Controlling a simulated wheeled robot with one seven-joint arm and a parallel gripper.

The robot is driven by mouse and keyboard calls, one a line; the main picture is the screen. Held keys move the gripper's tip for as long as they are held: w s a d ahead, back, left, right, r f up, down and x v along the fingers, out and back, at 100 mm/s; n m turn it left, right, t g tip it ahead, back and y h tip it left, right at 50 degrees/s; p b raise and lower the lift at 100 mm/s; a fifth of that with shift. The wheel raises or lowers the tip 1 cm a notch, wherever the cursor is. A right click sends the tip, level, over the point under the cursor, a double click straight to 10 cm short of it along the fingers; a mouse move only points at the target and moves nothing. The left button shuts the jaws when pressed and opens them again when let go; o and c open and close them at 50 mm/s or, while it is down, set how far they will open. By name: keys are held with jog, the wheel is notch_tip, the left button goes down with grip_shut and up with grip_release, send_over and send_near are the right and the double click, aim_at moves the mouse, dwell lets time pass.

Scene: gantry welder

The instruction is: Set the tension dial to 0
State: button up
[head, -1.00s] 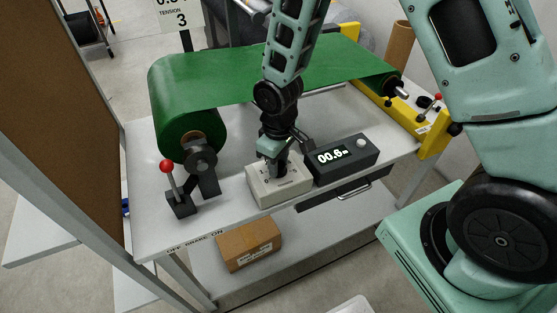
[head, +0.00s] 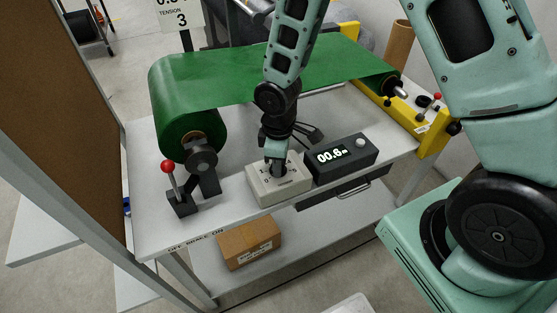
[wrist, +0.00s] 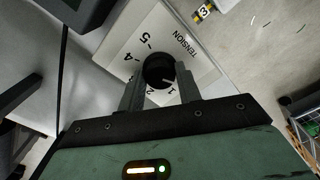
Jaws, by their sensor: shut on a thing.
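The tension dial is a black round knob (wrist: 157,68) on a pale box (head: 283,187) on the table's front part. The box face reads TENSION, with numbers around the knob; 5, 4, 2 and 1 show in the wrist view. My gripper (head: 277,170) comes down on the box from above. In the wrist view its two fingers (wrist: 160,77) stand on either side of the knob and are shut on it. A white mark on the knob lies close to the 1, but its exact setting is hard to read.
A dark display box (head: 341,160) reading 00.6 stands right beside the dial box. A red-knobbed brake lever (head: 169,168) is to the left, below a green roll (head: 185,115). A cardboard box (head: 248,243) sits on the lower shelf.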

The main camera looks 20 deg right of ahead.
jog(key=o, duration=1)
notch_tip(320, 180, up, 17)
jog(key=shift+r, duration=0.2)
jog(key=s+a+r+m, duration=0.1)
jog(key=s+a+m, duration=0.1)
jog(key=s, duration=0.8)
jog(key=s+a+r+m, duration=0.1)
jog(key=s+a, duration=0.3)
jog(key=s, duration=0.6)
jog(key=shift+a+r+m+y, duration=0.3)
jog(key=shift+r+m, duration=0.1)
jog(key=shift+r, duration=0.1)
